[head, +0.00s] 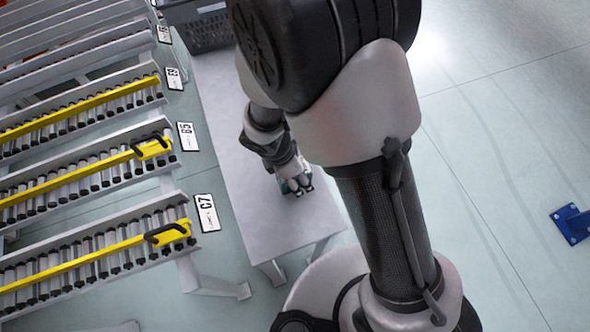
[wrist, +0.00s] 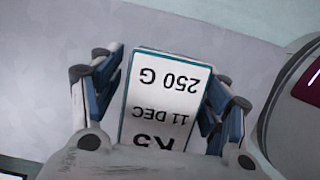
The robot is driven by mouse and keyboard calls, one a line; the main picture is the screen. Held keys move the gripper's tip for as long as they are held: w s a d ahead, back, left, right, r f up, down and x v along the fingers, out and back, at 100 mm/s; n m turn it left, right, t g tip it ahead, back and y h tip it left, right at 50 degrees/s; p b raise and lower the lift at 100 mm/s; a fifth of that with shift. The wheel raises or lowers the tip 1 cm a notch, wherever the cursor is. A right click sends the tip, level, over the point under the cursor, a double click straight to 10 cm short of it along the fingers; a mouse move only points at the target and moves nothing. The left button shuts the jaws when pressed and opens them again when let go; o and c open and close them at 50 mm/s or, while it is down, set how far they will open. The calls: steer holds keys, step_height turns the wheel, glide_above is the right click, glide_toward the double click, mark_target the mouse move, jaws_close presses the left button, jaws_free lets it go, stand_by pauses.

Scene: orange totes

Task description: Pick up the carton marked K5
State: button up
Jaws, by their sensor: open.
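The K5 carton (wrist: 165,95) shows in the wrist view with a white label on its top face. The label reads upside down as "250 G", "11 DEC" and a partly hidden "K5". My gripper (wrist: 160,90) is open, with one blue-padded finger on each side of the carton. Small gaps seem to show between the fingers and the carton, though contact low down is hidden. In the head view my gripper (head: 296,187) is low over the grey table, and only a small teal bit of the carton shows by the fingertips.
The grey table (head: 240,140) is mostly bare. A dark crate (head: 205,30) stands at its far end. Roller racks (head: 90,185) with yellow rails and tags such as C7 and B5 stand at left. A blue bracket (head: 572,223) is on the floor at right.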

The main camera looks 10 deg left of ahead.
steer(key=c, duration=1.3)
steer(key=shift+s, duration=0.1)
